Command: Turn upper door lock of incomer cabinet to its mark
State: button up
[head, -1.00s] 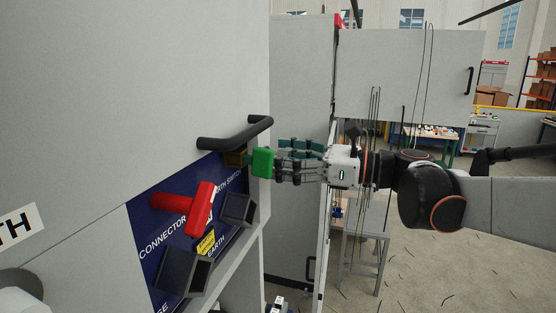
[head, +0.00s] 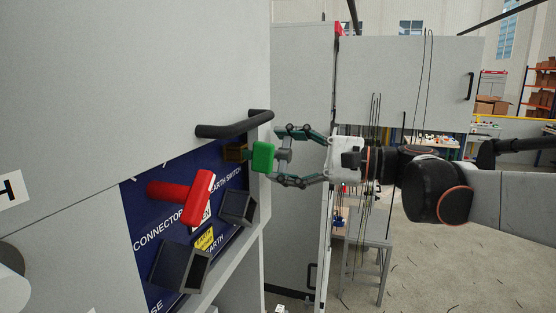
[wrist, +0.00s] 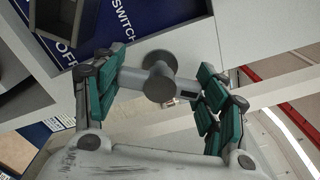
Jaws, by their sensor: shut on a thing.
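A grey crossbar handle with a round hub (wrist: 158,78) spans the space between my fingers in the wrist view. In the head view its grey end (head: 284,155) sits against a green block (head: 263,157) at the cabinet's edge. My gripper (head: 290,156) comes in from the right, one finger above and one below. In the wrist view the green pads of my gripper (wrist: 160,91) press on both ends of the bar. I cannot tell if this handle is the upper door lock. No lock mark is readable.
A black bar handle (head: 235,126) is just above and left of my gripper. A red T-handle (head: 187,195) and two dark boxes (head: 236,206) stick out from the blue panel (head: 142,215) below. A grey cabinet door (head: 405,80) stands behind my arm.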

jog(key=n+b, duration=0.1)
jog(key=n, duration=0.5)
jog(key=shift+n, duration=0.4)
dwell(0.4)
jog(key=o, duration=1.1)
jog(key=shift+c, duration=0.2)
